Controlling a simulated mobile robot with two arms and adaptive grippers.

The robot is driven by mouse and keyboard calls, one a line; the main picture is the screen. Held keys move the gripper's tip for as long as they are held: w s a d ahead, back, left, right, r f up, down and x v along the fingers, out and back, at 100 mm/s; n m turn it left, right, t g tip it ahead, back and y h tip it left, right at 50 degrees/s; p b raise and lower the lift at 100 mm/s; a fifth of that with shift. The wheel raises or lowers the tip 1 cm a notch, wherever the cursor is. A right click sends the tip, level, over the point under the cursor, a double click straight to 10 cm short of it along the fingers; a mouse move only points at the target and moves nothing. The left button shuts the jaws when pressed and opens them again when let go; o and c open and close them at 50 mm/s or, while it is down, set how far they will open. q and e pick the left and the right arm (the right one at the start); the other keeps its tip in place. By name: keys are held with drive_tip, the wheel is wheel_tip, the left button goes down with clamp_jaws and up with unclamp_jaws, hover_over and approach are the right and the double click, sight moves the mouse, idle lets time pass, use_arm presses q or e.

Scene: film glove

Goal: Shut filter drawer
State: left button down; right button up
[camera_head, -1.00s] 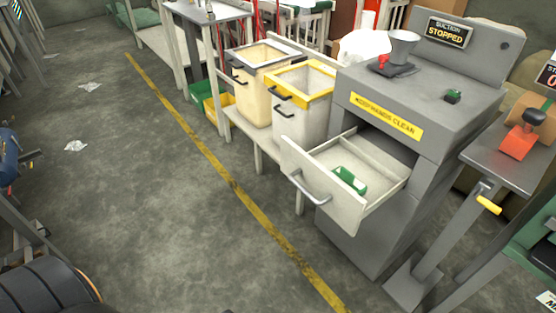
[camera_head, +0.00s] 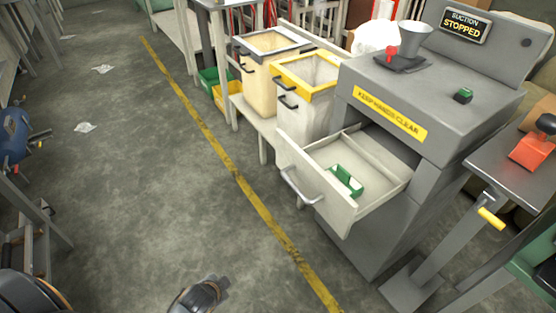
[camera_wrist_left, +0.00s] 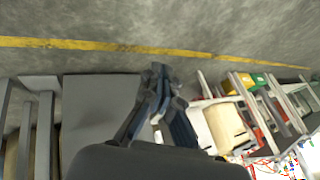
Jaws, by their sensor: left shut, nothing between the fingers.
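The filter drawer (camera_head: 345,180) is pulled well out of the front of the grey machine (camera_head: 425,115). It has a pale front panel with a metal bar handle (camera_head: 300,187), and a green object (camera_head: 346,181) lies inside it. In the left wrist view my left gripper (camera_wrist_left: 159,72) is shut and empty, with the floor and yellow line beyond its tips. A dark part of my arm shows at the bottom edge of the head view, apart from the drawer and to the left of it. My right gripper is not in view.
Two pale bins, one grey-rimmed (camera_head: 262,85) and one yellow-rimmed (camera_head: 303,110), stand left of the machine. A stand with a red-based lever (camera_head: 533,150) is at the right. The floor (camera_head: 150,190) before the drawer is clear, crossed by a yellow line (camera_head: 245,190).

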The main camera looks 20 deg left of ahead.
sight(289, 155)
use_arm(q)
drive_tip(key=w+a+r+m+t+h+b, duration=0.1)
drive_tip(key=w+a+r+m+t, duration=0.25)
drive_tip(key=w+r+m, duration=0.45)
drive_tip(key=w+a+r+m+t+h+b, duration=0.1)
drive_tip(key=w+a+r+m+t+b, duration=0.15)
drive_tip(key=w+r+m+t, duration=0.45)
drive_tip(key=d+r+m+g+h, duration=0.1)
drive_tip(key=d+r+m+h, duration=0.15)
drive_tip(key=r+m, duration=0.35)
drive_tip(key=d+r+m+g+h+b, duration=0.15)
drive_tip(key=r+m+h, duration=0.25)
drive_tip(key=m, duration=0.5)
drive_tip(key=d+r+m+h, duration=0.2)
drive_tip(key=r+m+h, duration=0.25)
drive_tip(key=m, duration=0.25)
drive_tip(key=shift+y, duration=0.4)
drive_tip(key=p+x, duration=0.1)
drive_tip(key=x, duration=1.2)
drive_tip(key=shift+w+d+r, duration=0.15)
drive_tip(key=shift+w+d, duration=0.1)
drive_tip(key=shift+d, duration=0.05)
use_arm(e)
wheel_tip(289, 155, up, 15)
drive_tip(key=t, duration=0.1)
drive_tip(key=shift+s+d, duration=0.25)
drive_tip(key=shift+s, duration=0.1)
